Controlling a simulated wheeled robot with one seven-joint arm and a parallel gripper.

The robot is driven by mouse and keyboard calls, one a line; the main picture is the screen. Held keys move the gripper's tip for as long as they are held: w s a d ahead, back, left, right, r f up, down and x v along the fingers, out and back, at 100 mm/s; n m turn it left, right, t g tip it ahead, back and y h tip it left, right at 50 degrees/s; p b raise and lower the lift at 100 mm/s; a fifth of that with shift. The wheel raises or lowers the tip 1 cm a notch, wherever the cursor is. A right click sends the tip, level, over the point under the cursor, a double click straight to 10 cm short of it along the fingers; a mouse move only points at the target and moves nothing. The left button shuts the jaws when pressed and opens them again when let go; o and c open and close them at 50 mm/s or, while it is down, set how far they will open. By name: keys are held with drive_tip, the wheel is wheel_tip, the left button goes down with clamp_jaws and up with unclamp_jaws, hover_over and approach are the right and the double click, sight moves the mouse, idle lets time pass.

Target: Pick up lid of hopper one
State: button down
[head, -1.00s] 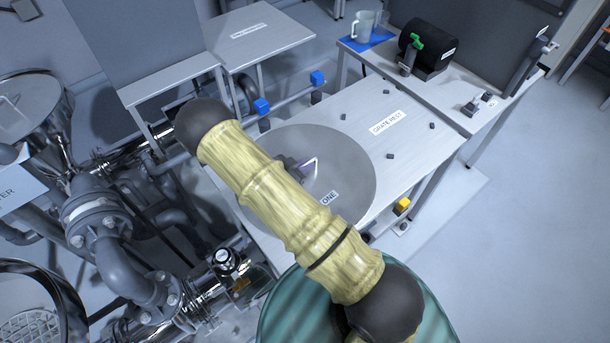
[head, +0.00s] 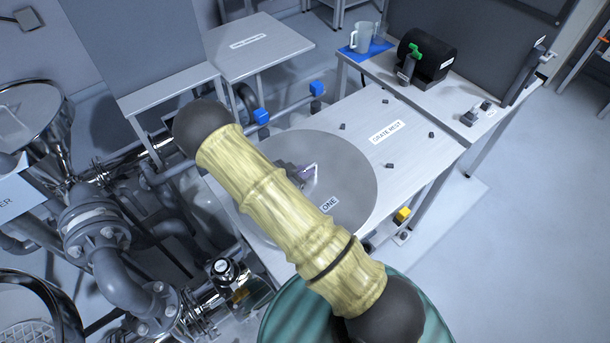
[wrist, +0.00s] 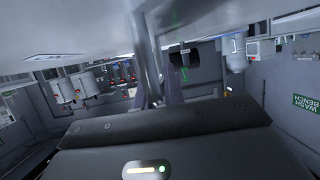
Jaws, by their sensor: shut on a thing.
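The lid of hopper one (head: 345,190) is a large grey disc with a label reading "ONE". In the head view it appears over the left part of the grate rest table, and I cannot tell how high above it. My gripper (head: 308,172) is at the handle near the middle of the lid, shut on it. My arm covers the lid's left side and part of the handle. In the wrist view a grey handle bar (wrist: 150,60) stands between my fingers, and a pale surface shows at the upper left.
The grate rest table (head: 415,125) has several small dark pegs. Behind it a bench carries a black cylinder (head: 428,55) with a green part, and a jug (head: 361,37) on a blue mat. Pipes and valves (head: 105,225) crowd the left. Open floor (head: 510,240) lies to the right.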

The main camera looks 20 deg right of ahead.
sight(305, 169)
wheel_tip(305, 169, up, 8)
drive_tip(key=shift+r+b, duration=0.1)
drive_tip(key=shift+b, duration=0.35)
idle(0.4)
